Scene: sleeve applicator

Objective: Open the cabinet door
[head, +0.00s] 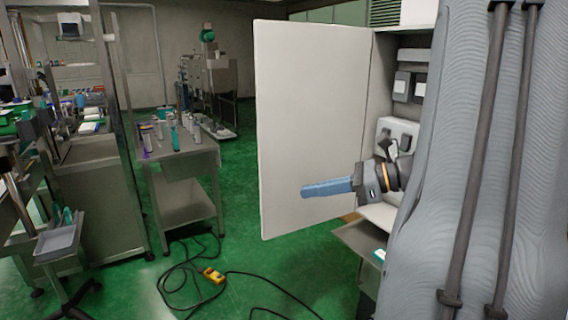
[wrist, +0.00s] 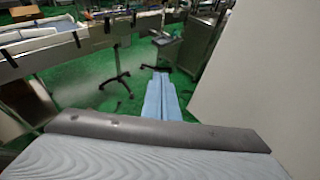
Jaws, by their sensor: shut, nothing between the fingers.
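The cabinet door (head: 308,120) is a large pale panel that stands swung out from the cabinet (head: 408,50) in the head view. Its hinge edge is on the right, and switches and boxes show inside the cabinet. My gripper (head: 305,192) has blue fingers pointing left, on the inner side of the door, in front of its lower part. I cannot tell whether the fingers touch the panel. In the wrist view the fingers (wrist: 160,78) lie together with nothing between them. A pale panel, apparently the door (wrist: 270,90), fills the right of that view. No door handle shows.
A steel table (head: 185,160) with bottles stands left of the door. Steel benches line the far left. A machine (head: 210,85) stands at the back. Open floor lies between the table and the door.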

